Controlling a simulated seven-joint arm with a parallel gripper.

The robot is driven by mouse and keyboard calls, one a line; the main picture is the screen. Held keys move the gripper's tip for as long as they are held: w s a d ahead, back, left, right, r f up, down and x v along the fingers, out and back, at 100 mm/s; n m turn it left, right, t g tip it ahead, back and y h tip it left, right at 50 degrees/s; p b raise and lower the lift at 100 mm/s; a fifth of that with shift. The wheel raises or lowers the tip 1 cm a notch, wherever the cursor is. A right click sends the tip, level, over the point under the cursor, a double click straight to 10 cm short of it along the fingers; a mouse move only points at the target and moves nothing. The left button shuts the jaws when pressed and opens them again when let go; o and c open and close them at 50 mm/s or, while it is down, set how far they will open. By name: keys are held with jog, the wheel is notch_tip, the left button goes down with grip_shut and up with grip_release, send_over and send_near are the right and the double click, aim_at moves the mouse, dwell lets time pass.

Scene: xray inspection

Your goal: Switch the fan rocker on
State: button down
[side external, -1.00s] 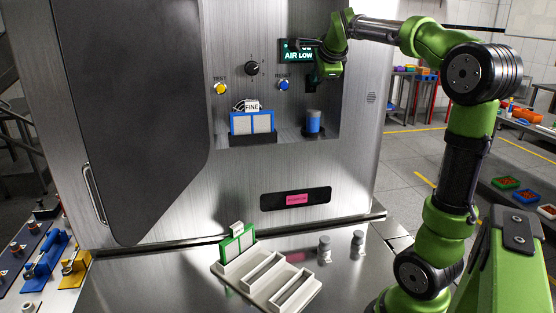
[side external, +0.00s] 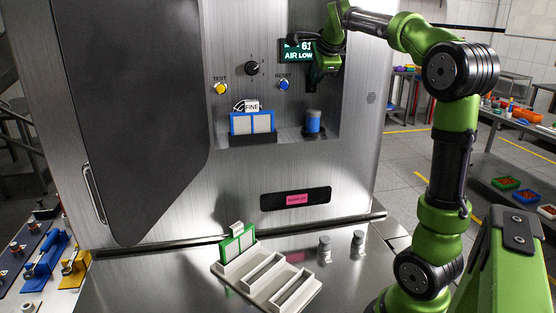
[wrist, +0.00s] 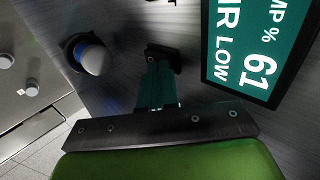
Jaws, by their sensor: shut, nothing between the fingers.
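My gripper (side external: 316,80) is at the machine's front panel, just below the right part of the display (side external: 291,54), with its fingers toward the panel. In the wrist view, my gripper (wrist: 160,72) has its narrow fingers together and nothing shows between them. A small dark block (wrist: 164,56) shows at the fingertips; I cannot tell whether it is the fan rocker or part of the fingers. The rocker is not clearly seen and its position cannot be read. The display reads 61 and AIR LOW, partly covered by my gripper in the side view.
The blue RESET button (side external: 284,85), black knob (side external: 252,68) and yellow TEST button (side external: 220,88) lie left of my gripper. A blue canister (side external: 313,122) and a blue-framed FINE filter (side external: 252,123) stand in the recess below. A pale tray (side external: 240,265) is on the table.

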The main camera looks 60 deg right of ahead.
jog(key=shift+r, duration=0.75)
